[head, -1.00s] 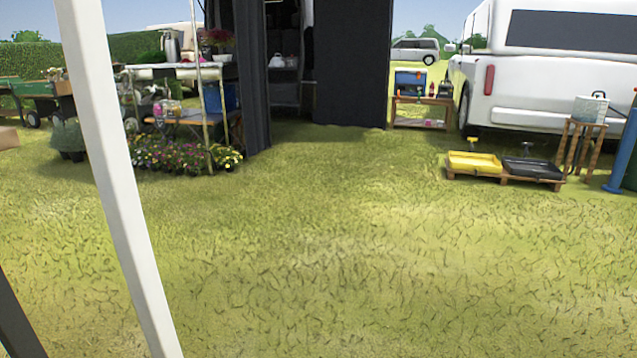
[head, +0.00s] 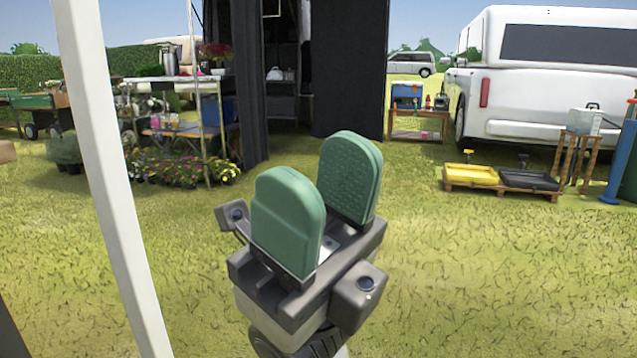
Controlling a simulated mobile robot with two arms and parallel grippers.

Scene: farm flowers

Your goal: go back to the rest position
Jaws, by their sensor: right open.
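My right gripper (head: 322,200) is raised in the middle of the head view, in front of the grass. Its two green padded fingers stand apart with an empty gap between them. Nothing is held in it. My left gripper is not in view.
A white pole (head: 108,190) crosses the left side close by. Potted flowers (head: 185,167) stand by a shelf at the left. A dark tent (head: 350,75) is behind. Yellow (head: 470,174) and black (head: 528,180) trays and a white van (head: 550,85) are at the right. Open grass (head: 480,280) lies between.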

